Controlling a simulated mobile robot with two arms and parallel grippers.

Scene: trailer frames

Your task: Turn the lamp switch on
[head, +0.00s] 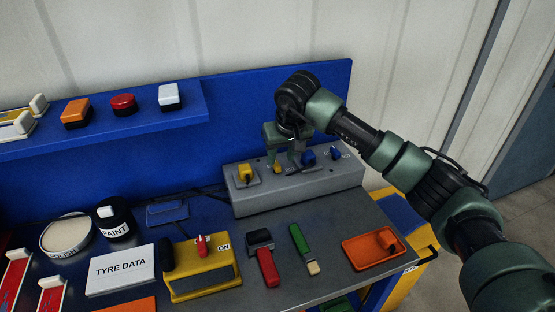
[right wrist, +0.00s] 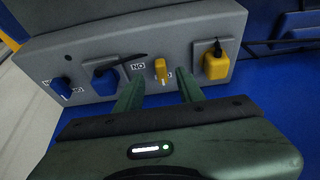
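A grey box (head: 300,190) stands at the back of the bench, with a small yellow switch (head: 277,168) on it. In the right wrist view the yellow switch (right wrist: 161,70) sits between two small labels, one reading ON upside down. My right gripper (head: 284,158) is over the box, its fingers pointing down at it. In the right wrist view the right gripper (right wrist: 159,88) is open and empty, with the switch showing between its fingertips; I cannot tell whether they touch it. A yellow box (head: 202,280) in front has a red switch (head: 202,247) beside an ON label. My left gripper is out of view.
A yellow plug (right wrist: 216,64) and a blue plug (right wrist: 103,80) flank the switch, with a blue knob (right wrist: 62,88) farther left. A blue shelf (head: 150,125) with buttons is at the left. An orange tray (head: 372,252) lies at the bench's right.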

